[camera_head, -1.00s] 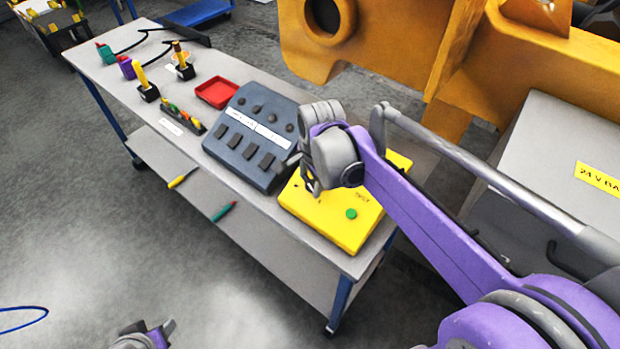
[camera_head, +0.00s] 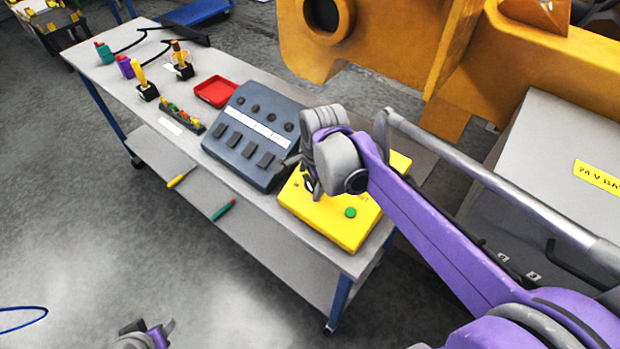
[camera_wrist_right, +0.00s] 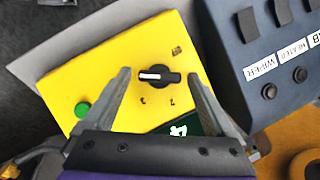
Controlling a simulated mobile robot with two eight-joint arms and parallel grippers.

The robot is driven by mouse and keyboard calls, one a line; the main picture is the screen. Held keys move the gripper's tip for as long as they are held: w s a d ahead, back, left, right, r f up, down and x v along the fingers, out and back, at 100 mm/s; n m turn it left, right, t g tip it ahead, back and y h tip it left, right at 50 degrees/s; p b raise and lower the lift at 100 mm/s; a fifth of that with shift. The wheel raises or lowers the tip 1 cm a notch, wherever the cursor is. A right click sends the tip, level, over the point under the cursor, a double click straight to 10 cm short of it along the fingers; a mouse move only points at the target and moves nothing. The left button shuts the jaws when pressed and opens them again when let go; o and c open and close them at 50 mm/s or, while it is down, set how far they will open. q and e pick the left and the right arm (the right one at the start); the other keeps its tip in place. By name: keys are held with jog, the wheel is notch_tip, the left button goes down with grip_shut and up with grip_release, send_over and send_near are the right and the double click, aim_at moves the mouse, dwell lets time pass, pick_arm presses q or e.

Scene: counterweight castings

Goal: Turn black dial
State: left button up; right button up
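The black dial (camera_wrist_right: 160,76) with a white pointer mark sits on the yellow box (camera_head: 328,222), whose face also shows in the right wrist view (camera_wrist_right: 75,88). Printed marks lie around the dial. A green button (camera_wrist_right: 82,109) is on the same box, also seen in the head view (camera_head: 350,212). My right gripper (camera_wrist_right: 158,78) is open, its fingers on either side of the dial with gaps; contact does not show. In the head view the right gripper hides the dial. My left gripper (camera_head: 150,330) is at the bottom edge, partly cut off, its fingers apart.
A dark grey panel (camera_head: 235,155) with switches and knobs stands beside the yellow box on the grey table (camera_head: 150,90). A red tray (camera_head: 216,90), pens and small stands are farther along. A large yellow casting (camera_head: 395,40) stands behind.

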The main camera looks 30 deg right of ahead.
jog(key=shift+r, duration=0.1)
jog(key=v, duration=1)
jog(key=shift+r+p, duration=0.3)
jog(key=shift+p, duration=0.05)
jog(key=shift+s, duration=0.15)
